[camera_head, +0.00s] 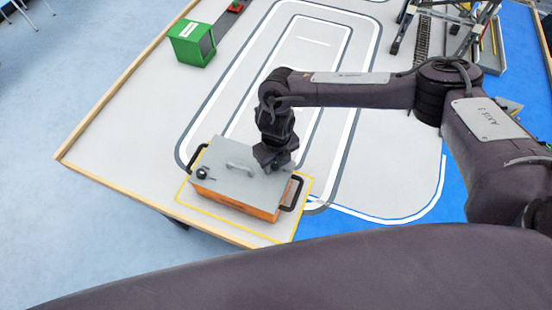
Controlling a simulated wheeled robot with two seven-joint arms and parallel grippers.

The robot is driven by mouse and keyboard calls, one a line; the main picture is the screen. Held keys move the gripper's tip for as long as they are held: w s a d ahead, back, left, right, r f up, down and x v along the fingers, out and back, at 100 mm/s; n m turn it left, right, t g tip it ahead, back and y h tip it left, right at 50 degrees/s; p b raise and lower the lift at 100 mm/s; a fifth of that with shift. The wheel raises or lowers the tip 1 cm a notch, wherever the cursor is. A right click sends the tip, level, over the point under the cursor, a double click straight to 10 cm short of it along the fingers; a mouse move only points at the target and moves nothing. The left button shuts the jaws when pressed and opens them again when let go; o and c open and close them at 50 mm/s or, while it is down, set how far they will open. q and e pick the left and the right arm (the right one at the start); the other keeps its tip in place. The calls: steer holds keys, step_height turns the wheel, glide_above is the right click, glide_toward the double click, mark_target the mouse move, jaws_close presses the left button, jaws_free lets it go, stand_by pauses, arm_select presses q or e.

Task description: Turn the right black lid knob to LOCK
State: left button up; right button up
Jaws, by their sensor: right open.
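An orange box (233,200) with a grey lid (232,155) stands near the table's front edge. The lid has a grey bar handle (240,169) in its middle, and a black knob (202,172) shows on its left part. My right gripper (275,167) points down over the right part of the lid and is open. The right black knob is hidden behind it, so its setting and any contact cannot be told. My left gripper is not in view.
Black side handles stick out at the box's left (197,156) and right (292,193). A yellow outline (217,225) surrounds the box. A green container (192,42) stands at the back left. Crane frames (450,22) stand at the back right. The table left of the box is clear.

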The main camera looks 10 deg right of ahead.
steer(key=shift+s, duration=0.1)
steer(key=c, duration=1)
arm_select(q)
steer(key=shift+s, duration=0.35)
